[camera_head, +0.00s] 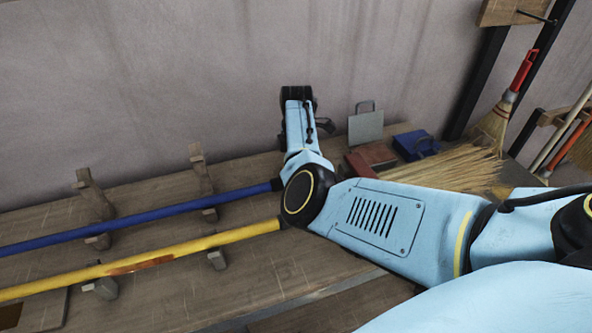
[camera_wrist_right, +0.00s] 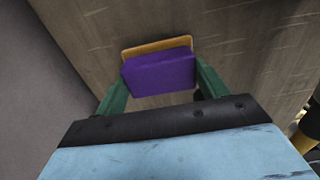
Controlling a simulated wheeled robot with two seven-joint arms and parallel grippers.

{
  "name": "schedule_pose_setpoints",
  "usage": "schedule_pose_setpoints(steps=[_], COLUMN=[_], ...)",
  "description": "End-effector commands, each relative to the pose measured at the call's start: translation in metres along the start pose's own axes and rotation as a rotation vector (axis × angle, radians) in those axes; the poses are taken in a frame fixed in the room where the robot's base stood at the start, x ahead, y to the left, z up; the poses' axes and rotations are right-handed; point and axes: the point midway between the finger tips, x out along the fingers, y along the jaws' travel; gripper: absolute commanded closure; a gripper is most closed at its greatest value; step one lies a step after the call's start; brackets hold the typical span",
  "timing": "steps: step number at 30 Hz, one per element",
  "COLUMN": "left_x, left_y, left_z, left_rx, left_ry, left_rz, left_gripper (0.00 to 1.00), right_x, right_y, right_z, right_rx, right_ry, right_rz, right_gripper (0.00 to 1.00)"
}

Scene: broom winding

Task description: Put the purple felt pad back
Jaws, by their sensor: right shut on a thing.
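The purple felt pad (camera_wrist_right: 160,72) shows in the right wrist view, between the green fingers of my right gripper (camera_wrist_right: 162,77). The gripper is shut on it, one finger at each side. A tan, wood-coloured piece (camera_wrist_right: 157,45) shows just beyond the pad's far edge, over the wooden bench surface (camera_wrist_right: 250,40). I cannot tell whether the pad touches it. In the head view my right arm reaches over the bench toward the wall, and its fingers and the pad are hidden. My left gripper is not in view.
A blue pole (camera_head: 150,217) and a yellow pole (camera_head: 200,243) lie across wooden supports at the left. Right of my arm are a grey handled plate (camera_head: 365,128), a red block (camera_head: 372,156), a blue object (camera_head: 416,146) and broom bristles (camera_head: 455,168). The wall stands close behind.

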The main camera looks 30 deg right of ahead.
Motion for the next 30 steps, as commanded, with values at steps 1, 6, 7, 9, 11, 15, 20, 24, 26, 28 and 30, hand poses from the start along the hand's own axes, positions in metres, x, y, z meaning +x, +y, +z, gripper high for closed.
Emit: schedule_pose_setpoints(steps=[1, 6, 7, 9, 11, 15, 20, 24, 26, 28, 30], left_x=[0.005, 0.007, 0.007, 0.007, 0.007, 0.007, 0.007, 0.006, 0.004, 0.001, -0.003], left_y=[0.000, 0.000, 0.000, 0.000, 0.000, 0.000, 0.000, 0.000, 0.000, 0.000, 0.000], left_z=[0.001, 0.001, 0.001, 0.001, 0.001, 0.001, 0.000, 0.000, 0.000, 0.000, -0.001], left_rx=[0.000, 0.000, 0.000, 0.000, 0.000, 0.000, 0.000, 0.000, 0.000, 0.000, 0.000], left_ry=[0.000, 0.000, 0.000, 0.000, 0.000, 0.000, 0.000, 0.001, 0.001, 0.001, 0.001], left_rz=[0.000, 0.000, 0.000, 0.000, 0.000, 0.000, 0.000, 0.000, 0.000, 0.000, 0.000], left_gripper=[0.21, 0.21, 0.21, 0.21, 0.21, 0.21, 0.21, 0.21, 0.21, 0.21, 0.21], right_x=[0.011, 0.023, 0.023, 0.023, 0.023, 0.023, 0.022, 0.021, 0.016, 0.007, -0.005], right_y=[-0.001, 0.000, 0.000, 0.000, -0.001, -0.001, -0.001, 0.000, 0.000, 0.000, 0.000], right_z=[0.000, 0.001, 0.001, 0.001, 0.001, 0.000, 0.000, 0.000, 0.000, 0.000, 0.000], right_rx=[0.000, 0.000, 0.000, 0.000, 0.000, 0.000, 0.000, 0.000, 0.000, 0.000, 0.000], right_ry=[0.000, 0.000, 0.000, 0.000, 0.000, 0.000, 0.000, 0.000, -0.001, -0.001, -0.002], right_rz=[-0.002, 0.001, 0.001, 0.000, -0.001, -0.001, 0.000, 0.001, 0.001, 0.001, 0.002], right_gripper=[0.61, 0.61, 0.61, 0.61, 0.24, 0.06, 0.06, 0.06, 0.06, 0.06, 0.06])
